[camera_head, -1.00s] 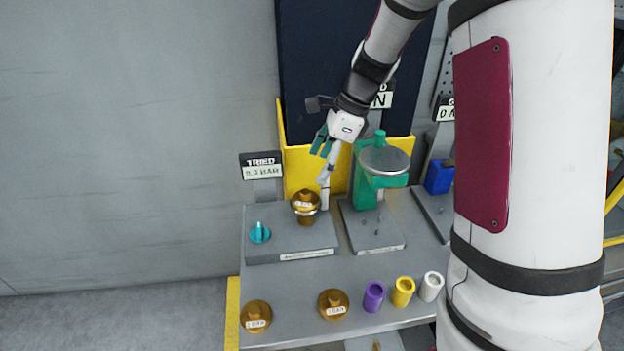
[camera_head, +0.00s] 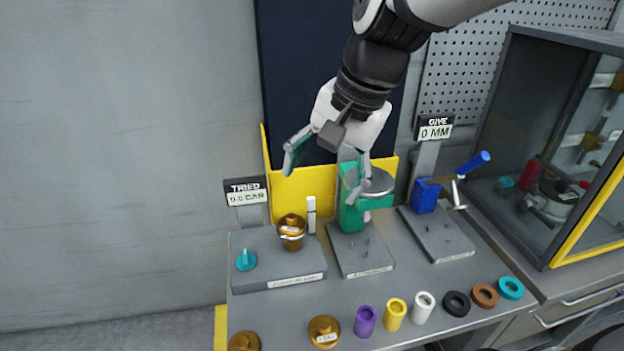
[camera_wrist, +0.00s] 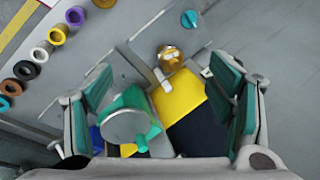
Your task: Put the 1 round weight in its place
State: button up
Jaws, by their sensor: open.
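A brass round weight (camera_head: 292,228) with a pale label sits on the post of the grey plinth under the "TRIED 0.0 BAR" sign (camera_head: 246,191). It also shows in the wrist view (camera_wrist: 169,57). Two more brass round weights lie at the front left of the bench, one at the bottom edge (camera_head: 244,342) and one to its right (camera_head: 324,330). My gripper (camera_head: 328,168) is open and empty, above and behind the plinths, apart from the weights. In the wrist view its fingers are spread wide. The weights' label digits are too small to read surely.
A green stand with a round grey plate (camera_head: 376,182) is right of the brass weight. A blue block with a handle (camera_head: 425,195) stands farther right. Several coloured sleeves and rings, including a purple one (camera_head: 365,321), line the front. A cabinet (camera_head: 556,140) stands at the right.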

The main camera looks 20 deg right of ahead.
jog(key=s+n+t+h, duration=0.2)
jog(key=s+n, duration=0.7)
jog(key=s, duration=0.2)
jog(key=shift+r, duration=0.45)
